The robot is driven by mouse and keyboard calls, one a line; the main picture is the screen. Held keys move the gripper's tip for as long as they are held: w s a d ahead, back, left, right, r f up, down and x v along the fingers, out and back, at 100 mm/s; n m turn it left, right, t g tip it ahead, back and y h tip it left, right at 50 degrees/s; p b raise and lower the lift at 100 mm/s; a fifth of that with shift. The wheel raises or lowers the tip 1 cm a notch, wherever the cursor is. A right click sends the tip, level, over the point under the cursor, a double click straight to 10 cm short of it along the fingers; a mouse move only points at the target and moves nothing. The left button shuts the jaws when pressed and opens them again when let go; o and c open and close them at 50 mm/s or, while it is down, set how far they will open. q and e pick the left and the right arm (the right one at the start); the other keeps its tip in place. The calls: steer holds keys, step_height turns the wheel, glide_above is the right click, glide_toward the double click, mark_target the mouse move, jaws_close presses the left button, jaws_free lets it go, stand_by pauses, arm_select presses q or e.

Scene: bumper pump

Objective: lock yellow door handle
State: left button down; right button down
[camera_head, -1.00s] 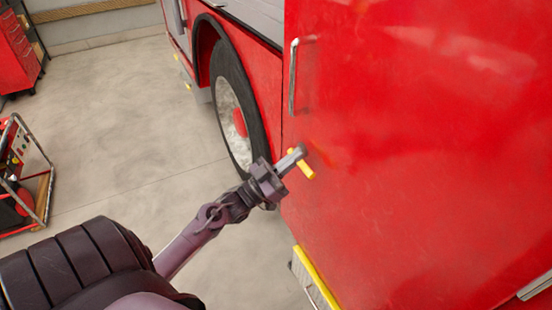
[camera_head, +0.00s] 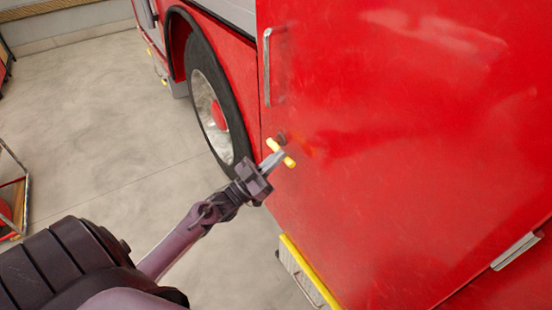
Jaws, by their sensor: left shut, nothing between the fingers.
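The yellow door handle (camera_head: 289,161) is a small bar on the lower left of the red door (camera_head: 400,130). It slants down to the right, with a dark round mount (camera_head: 282,138) just above it. My left gripper (camera_head: 273,160) is shut and empty. Its fingertips lie over the middle of the yellow handle in the picture and hide part of it. I cannot tell whether they touch it. My right gripper is not in view.
A grey vertical grab bar (camera_head: 267,68) is on the door's left edge. A yellow-edged step (camera_head: 305,272) sits below the door. A truck wheel (camera_head: 215,105) is to the left. A metal-framed cart (camera_head: 14,200) stands at far left. The floor (camera_head: 100,120) between is clear.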

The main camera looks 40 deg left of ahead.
arm_select(q)
steer(key=shift+f+m+h+b, duration=0.3)
steer(key=shift+m+h+b, duration=0.15)
steer(key=shift+m, duration=0.25)
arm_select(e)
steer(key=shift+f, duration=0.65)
